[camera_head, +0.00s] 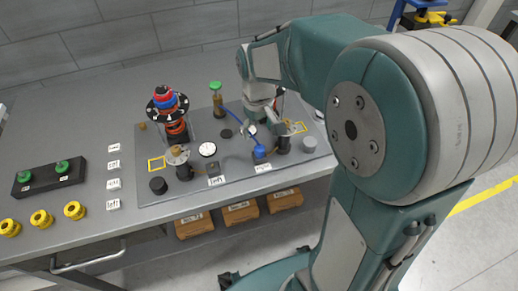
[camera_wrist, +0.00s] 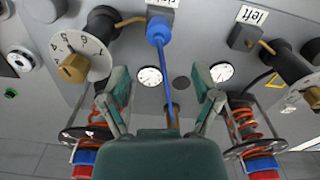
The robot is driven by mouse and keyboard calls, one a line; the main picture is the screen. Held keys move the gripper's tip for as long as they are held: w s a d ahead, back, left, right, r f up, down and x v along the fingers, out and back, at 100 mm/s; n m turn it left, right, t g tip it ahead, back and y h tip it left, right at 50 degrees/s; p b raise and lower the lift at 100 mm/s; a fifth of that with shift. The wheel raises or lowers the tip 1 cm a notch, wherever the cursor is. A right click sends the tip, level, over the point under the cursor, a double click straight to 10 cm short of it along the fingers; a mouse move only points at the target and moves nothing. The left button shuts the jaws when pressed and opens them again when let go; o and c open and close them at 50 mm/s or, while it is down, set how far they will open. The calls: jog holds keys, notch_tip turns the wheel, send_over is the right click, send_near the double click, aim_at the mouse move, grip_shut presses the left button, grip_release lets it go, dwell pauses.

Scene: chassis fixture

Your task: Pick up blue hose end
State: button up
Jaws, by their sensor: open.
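The blue hose end (camera_wrist: 159,30) is a thick blue cap on a grey block in the upper middle of the wrist view. Its thin blue hose (camera_wrist: 168,85) runs down the picture between the fingers. In the head view the hose end (camera_head: 259,152) sits at the plate's front, beside a white label. The hose (camera_head: 240,118) slopes from there up and left toward a green-topped bottle (camera_head: 216,93). My gripper (camera_wrist: 160,88) is open and empty, with its fingers apart on either side of the hose. In the head view my gripper (camera_head: 262,124) hangs behind the hose end, partly blurred among small parts.
A numbered dial (camera_wrist: 80,52) and black fittings flank the hose end. In the head view, a red-and-black spring unit (camera_head: 168,104) stands left; green-knobbed black block (camera_head: 48,177) lies farther left.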

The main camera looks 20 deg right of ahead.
aim_at(260, 147)
jog(key=f, duration=0.6)
jog(key=shift+s+d+f, duration=0.1)
jog(key=shift+s+f, duration=0.15)
jog(key=shift+f, duration=0.05)
grip_shut()
